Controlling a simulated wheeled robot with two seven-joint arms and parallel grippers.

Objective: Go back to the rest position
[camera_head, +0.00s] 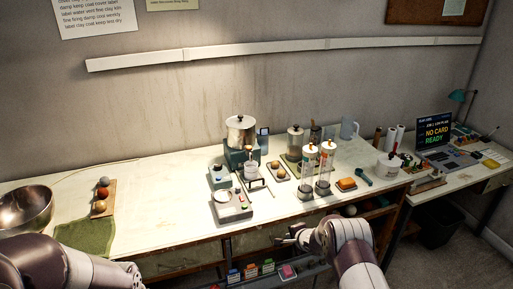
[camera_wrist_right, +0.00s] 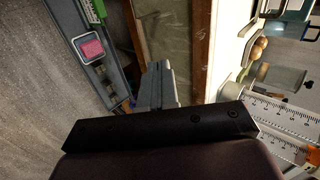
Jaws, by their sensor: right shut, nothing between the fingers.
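My right gripper (camera_head: 287,239) is in front of the workbench's front edge, over the shelf of small coloured boxes. It is shut and holds nothing. In the right wrist view its closed fingers (camera_wrist_right: 157,84) point toward the bench's wooden edge. My left arm comes in at the lower left of the head view, and its gripper is out of the picture. The workbench (camera_head: 150,205) stands in front of me, with its pale top.
A metal bowl (camera_head: 27,208) and green cloth (camera_head: 85,236) lie at the bench's left. Two clear cylinders (camera_head: 325,165) stand near the front edge, close to my right arm. A screen (camera_head: 434,131) stands far right. The bench's left middle is clear.

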